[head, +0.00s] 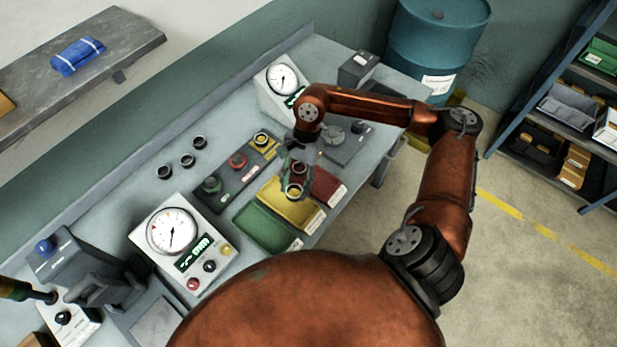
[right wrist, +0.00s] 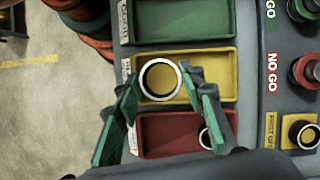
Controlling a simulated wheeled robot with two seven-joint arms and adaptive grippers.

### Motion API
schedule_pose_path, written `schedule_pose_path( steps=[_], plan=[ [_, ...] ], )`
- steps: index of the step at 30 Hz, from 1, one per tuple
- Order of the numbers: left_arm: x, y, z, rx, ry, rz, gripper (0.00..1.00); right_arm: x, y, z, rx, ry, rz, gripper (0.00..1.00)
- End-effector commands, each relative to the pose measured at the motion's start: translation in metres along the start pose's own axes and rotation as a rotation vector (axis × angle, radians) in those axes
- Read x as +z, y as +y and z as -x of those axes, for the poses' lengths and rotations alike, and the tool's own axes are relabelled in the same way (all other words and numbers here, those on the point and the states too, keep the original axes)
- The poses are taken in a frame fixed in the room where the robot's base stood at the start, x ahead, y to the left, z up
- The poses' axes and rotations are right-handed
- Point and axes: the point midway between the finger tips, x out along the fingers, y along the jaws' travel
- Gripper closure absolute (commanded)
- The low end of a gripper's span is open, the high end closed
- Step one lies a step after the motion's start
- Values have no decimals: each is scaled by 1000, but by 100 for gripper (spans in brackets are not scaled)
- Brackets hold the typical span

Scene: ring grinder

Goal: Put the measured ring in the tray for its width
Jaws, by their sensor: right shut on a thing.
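The ring (head: 293,197) is in my right gripper (head: 294,182), over the yellow tray (head: 306,214). In the right wrist view the ring (right wrist: 160,99) is a pale-rimmed circle between the two green-padded fingers (right wrist: 160,95), with the yellow tray (right wrist: 217,72) behind it. I cannot tell whether the ring touches the tray floor. The green tray (head: 262,228) lies on the near side and shows empty. The red tray (head: 325,183) lies on the far side; another ring (right wrist: 206,139) sits in it.
A dark block with green (head: 211,185) and red (head: 237,161) plugs and a ring on a yellow pad (head: 262,140) stands beside the trays. Several loose rings (head: 187,160) lie left of it. A dial gauge (head: 172,232) stands nearer; another (head: 282,78) stands at the back.

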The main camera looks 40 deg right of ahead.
Motion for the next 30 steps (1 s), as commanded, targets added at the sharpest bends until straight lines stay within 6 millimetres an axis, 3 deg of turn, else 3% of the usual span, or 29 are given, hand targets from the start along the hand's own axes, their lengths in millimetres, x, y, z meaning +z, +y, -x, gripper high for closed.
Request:
schedule_pose_path(
  steps=[6, 15, 24, 30],
  plan=[
    [4, 1, -7, 1, -5, 1, 66, 0, 25, 7, -208, 6, -502, 94],
    [7, 1, -13, 1, -8, 1, 66, 18, 49, 15, -412, 5, -984, 94],
    [7, 1, -14, 0, -9, 2, 66, 27, 59, 15, -481, 2, -1163, 94],
    [4, 0, -2, 0, -5, 2, 66, -10, 56, 16, -483, 2, -1182, 94]
  ],
)
